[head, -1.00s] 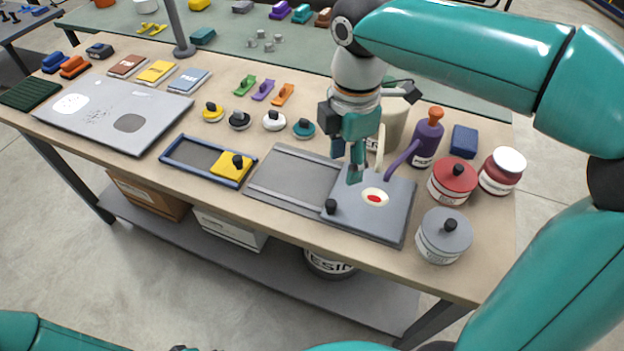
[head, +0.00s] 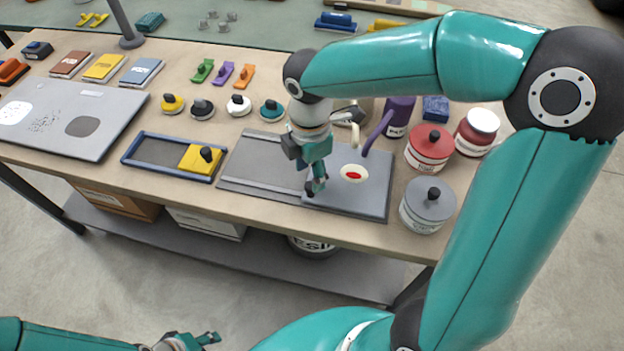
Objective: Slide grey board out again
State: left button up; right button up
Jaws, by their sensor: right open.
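The grey board (head: 362,196) is a flat panel with a pale oval patch and red centre. It lies at the right end of a grey tray-like frame (head: 262,162), with part of it over the frame's right side. My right gripper (head: 315,187) is open at the board's left edge, where its black knob stood in view earlier. The fingers now hide the knob, and I cannot tell whether they touch it. My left gripper (head: 208,339) is low at the bottom edge, away from the table, and its jaw opening is unclear.
A blue-rimmed tray (head: 137,158) with a yellow block (head: 194,159) lies left of the frame. A grey lidded pot (head: 420,212) and a red pot (head: 424,155) stand right of the board. Several round knobs line the table behind.

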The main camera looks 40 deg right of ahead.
aim_at(310, 185)
jog(key=shift+f, duration=1.95)
grip_shut()
jog(key=shift+d+r, duration=0.1)
